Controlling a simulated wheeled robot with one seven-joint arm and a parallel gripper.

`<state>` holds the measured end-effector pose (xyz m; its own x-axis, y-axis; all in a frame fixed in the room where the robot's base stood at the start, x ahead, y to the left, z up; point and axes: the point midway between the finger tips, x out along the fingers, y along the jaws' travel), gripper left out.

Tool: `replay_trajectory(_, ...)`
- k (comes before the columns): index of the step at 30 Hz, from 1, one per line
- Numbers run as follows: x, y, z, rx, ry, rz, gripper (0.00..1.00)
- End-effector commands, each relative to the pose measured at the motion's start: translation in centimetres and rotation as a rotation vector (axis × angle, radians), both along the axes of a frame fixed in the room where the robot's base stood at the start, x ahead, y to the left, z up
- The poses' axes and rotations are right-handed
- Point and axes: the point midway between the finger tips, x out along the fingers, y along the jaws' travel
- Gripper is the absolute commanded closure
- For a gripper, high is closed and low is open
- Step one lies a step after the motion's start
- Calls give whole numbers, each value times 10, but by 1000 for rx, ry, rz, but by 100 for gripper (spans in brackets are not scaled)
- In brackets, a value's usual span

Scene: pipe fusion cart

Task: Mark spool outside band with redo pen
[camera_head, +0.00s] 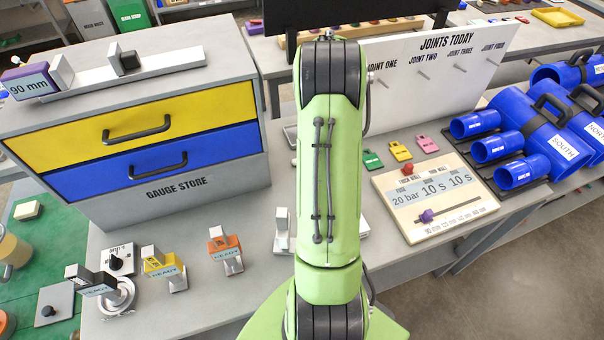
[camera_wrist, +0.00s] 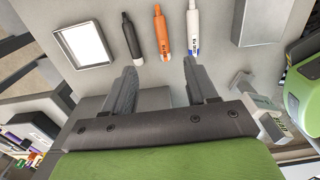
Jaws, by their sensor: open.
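In the wrist view three pens lie side by side on a grey surface: a black pen (camera_wrist: 132,38), an orange pen (camera_wrist: 162,33) and a white pen with a blue end (camera_wrist: 192,32). Their labels are too small to read, so I cannot tell which is the redo pen. My gripper (camera_wrist: 160,68) is open and empty, its fingers pointing towards the pens but apart from them. In the head view my green arm hides the gripper and pens. Blue pipe pieces lie at the right, one marked SOUTH (camera_head: 548,139); which is the spool is unclear.
A gauge store cabinet (camera_head: 200,182) stands left of my arm. A JOINTS TODAY board (camera_head: 436,90) stands behind, with a settings panel (camera_head: 440,225) before it. Yellow (camera_head: 165,262) and orange (camera_head: 224,243) tagged blocks stand on the bench. A white-faced tray (camera_wrist: 84,45) lies left of the pens.

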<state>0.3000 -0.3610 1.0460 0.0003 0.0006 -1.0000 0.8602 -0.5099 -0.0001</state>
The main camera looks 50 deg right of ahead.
Motion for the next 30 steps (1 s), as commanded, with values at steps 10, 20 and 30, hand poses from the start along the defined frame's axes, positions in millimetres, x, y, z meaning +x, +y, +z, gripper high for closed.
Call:
replay_trajectory(10, -1, 2, -83, 4, 3, -1, 43)
replay_trajectory(20, -1, 3, -133, 5, 2, -2, 43)
replay_trajectory(30, 0, 2, -152, 0, 0, 0, 43)
